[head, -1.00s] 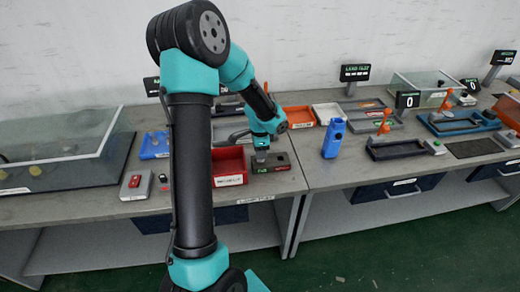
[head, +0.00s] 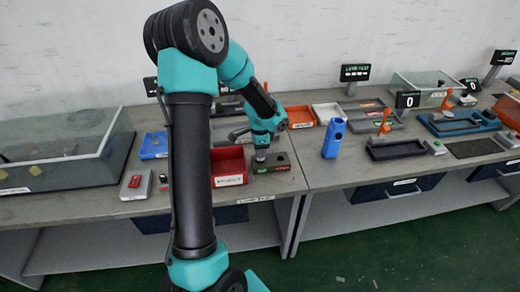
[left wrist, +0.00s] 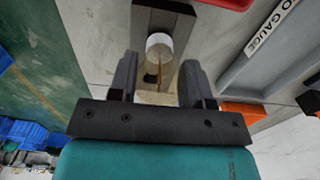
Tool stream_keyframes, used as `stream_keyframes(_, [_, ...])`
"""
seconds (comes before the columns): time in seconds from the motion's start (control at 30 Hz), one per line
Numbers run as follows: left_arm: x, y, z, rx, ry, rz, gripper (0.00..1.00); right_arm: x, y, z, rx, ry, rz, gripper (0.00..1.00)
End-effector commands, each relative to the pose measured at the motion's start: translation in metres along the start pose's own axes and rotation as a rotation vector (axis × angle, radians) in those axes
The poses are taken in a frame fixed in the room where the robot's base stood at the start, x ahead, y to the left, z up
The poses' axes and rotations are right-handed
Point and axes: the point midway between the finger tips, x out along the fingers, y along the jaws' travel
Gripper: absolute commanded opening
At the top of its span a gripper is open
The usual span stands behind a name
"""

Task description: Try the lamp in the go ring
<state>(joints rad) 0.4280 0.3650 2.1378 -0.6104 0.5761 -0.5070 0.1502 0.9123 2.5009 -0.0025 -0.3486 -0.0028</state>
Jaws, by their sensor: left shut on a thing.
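My left gripper (head: 261,157) is over the left part of a small dark block with a green label (head: 271,165) on the bench. The block (left wrist: 165,10) also shows beyond the fingertips in the left wrist view. There my left gripper (left wrist: 157,75) is shut on the lamp (left wrist: 158,50), a clear piece with a white round end and a thin golden line inside. The white end points toward the block. I cannot tell whether it touches or enters a ring. The lamp is too small to make out in the head view. My right gripper is not in view.
A red bin (head: 230,167) stands just left of the block, and a blue tray (head: 154,145) is farther left. A blue upright holder (head: 334,138) stands to the right. The bench's front edge is close to the block. Bare bench lies right of the block.

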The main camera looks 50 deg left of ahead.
Motion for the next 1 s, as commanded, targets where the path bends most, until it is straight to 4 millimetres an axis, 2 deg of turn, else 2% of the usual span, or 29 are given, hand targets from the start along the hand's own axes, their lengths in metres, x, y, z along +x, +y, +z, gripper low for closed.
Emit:
stream_keyframes(0.37, [-0.002,0.0,0.0,0.0,0.0,-0.001,0.22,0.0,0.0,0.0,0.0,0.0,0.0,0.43])
stream_keyframes(1.0, [-0.041,-0.001,-0.001,0.0,0.001,-0.002,0.22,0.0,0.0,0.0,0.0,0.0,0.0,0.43])
